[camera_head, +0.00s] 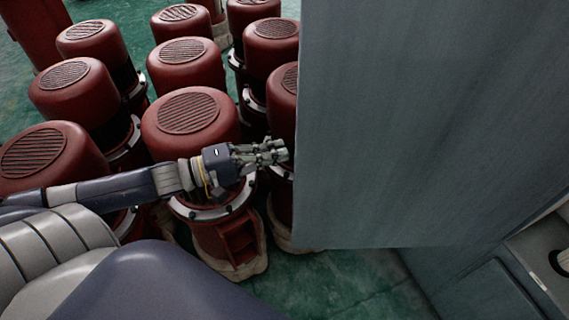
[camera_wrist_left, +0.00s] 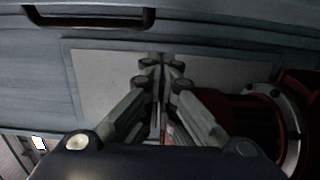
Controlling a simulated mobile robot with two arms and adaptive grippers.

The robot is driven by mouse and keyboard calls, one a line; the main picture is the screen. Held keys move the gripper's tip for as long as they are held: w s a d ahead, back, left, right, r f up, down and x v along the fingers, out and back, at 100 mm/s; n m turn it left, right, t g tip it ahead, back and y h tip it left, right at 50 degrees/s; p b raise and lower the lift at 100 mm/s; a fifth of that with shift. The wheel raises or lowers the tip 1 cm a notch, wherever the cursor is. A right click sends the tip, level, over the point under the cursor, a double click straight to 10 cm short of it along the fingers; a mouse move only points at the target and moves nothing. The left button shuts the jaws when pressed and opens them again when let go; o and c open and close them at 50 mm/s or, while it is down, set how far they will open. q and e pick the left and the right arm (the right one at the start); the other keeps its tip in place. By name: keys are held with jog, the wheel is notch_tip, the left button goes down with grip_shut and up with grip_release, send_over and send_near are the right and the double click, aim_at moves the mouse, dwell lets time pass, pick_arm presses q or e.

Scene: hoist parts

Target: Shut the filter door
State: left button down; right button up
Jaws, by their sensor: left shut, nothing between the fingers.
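A large grey-green panel, which looks like the filter door (camera_head: 420,120), stands out from a grey cabinet on the right side of the head view. Its straight left edge and bottom edge show, and its top is out of view. My left gripper (camera_head: 284,151) is at the door's left edge, with its fingertips shut and empty. I cannot tell whether they touch the door. In the left wrist view, the shut fingers (camera_wrist_left: 162,62) point at a grey surface with a paler rectangular panel (camera_wrist_left: 100,78). My right gripper is not in view.
Several red motors (camera_head: 192,125) with grilled tops stand close around and behind my left arm. The green floor (camera_head: 340,285) is clear below the door. The grey cabinet (camera_head: 485,290) is at the lower right. A dark handle-like bar (camera_wrist_left: 90,17) shows in the left wrist view.

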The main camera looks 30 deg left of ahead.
pick_arm(q)
jog(key=d, duration=0.1)
jog(key=s+d+p, duration=0.1)
jog(key=d, duration=0.1)
jog(key=shift+s+d, duration=0.3)
jog(key=shift+s, duration=0.05)
jog(key=shift+p, duration=0.3)
